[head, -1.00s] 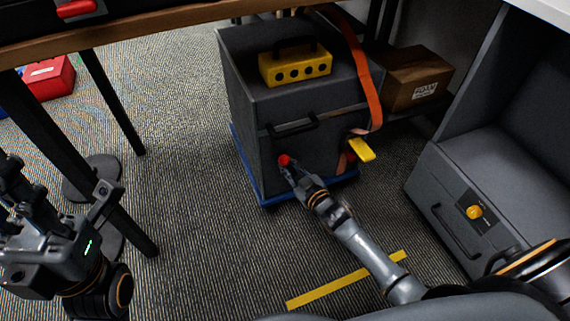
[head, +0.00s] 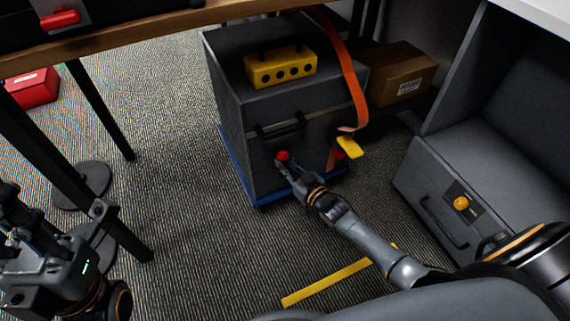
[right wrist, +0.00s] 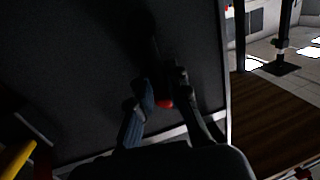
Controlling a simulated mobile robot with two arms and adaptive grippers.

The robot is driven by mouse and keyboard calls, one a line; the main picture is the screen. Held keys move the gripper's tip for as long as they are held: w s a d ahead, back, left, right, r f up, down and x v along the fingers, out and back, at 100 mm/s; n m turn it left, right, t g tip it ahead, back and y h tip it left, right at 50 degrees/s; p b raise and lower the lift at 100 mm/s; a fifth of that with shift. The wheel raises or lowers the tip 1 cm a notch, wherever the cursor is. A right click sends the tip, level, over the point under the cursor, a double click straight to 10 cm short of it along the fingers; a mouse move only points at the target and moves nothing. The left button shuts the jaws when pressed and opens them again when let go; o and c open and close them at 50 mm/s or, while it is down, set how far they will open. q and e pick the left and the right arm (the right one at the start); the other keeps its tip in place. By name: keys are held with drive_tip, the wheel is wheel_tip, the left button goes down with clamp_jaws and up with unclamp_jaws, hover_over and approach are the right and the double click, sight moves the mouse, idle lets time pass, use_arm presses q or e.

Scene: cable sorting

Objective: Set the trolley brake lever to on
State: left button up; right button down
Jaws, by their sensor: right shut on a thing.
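The trolley is a dark grey cabinet (head: 310,108) on a blue base (head: 262,201). A red knob (head: 282,155), apparently the end of the brake lever, shows low on its front face, below the black handle. My right gripper (head: 284,164) is shut on this lever at the knob. In the right wrist view the red end (right wrist: 165,103) shows between the fingers; the rest of the lever is dark and hard to make out. Any on/off marking is not readable. My left gripper (head: 14,205) is at the left edge, away from the trolley; its fingers are partly cut off.
A yellow block with holes (head: 281,69) sits on the cabinet. An orange strap (head: 345,65) with a yellow tag (head: 350,147) hangs at its right. A cardboard box (head: 398,73) and a grey unit with a yellow knob (head: 460,203) stand right. Table legs stand left.

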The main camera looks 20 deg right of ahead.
drive_tip(key=shift+w+d+r, duration=0.1)
drive_tip(key=shift+w+r, duration=0.15)
drive_tip(key=shift+r, duration=0.3)
drive_tip(key=c, duration=1.3)
unclamp_jaws()
drive_tip(key=shift+o, duration=0.2)
drive_tip(key=shift+s+f, duration=0.1)
drive_tip(key=shift+s+f, duration=0.1)
drive_tip(key=shift+f, duration=0.05)
drive_tip(key=v, duration=1.1)
drive_tip(key=shift+s, duration=0.4)
drive_tip(key=shift+d, duration=0.1)
